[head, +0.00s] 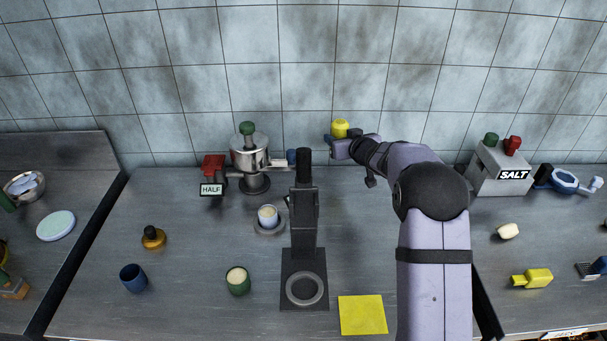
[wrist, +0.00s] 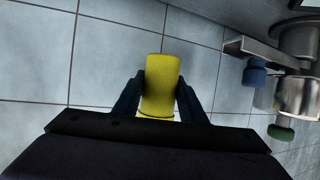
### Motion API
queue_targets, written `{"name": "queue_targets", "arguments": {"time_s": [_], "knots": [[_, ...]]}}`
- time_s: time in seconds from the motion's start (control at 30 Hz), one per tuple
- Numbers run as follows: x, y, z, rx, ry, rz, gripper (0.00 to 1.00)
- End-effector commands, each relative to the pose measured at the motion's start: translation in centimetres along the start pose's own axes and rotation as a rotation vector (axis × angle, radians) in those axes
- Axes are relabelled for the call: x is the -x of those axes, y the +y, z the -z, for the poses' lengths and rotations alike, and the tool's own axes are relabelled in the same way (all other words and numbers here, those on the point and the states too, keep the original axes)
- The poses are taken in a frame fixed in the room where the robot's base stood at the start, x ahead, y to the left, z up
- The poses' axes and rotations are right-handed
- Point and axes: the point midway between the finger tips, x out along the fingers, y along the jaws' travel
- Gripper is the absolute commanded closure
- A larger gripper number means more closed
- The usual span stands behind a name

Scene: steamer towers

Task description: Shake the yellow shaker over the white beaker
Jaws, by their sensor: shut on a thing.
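The yellow shaker (head: 340,127) is held up near the tiled back wall, to the right of the steel pot. My gripper (head: 338,142) is shut on it; in the wrist view both fingers (wrist: 160,95) press the sides of the yellow shaker (wrist: 160,75). In the head view its rounded end points up. The white beaker (head: 268,218) stands upright on a small round grey base (head: 268,230) at the middle of the counter. The shaker is up, behind and to the right of the beaker, not over it. The shaker's lower part is hidden by my gripper.
A steel pot (head: 249,155) with a green knob stands behind the beaker, beside a red block with a HALF sign (head: 211,190). A black upright stand (head: 304,215) is just right of the beaker.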

Motion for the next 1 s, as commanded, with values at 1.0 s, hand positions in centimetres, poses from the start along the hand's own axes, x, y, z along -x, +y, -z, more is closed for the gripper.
{"name": "queue_targets", "arguments": {"time_s": [1.0], "knots": [[4.8,-29.1,17.5,0.131,0.000,0.321,1.00]]}}
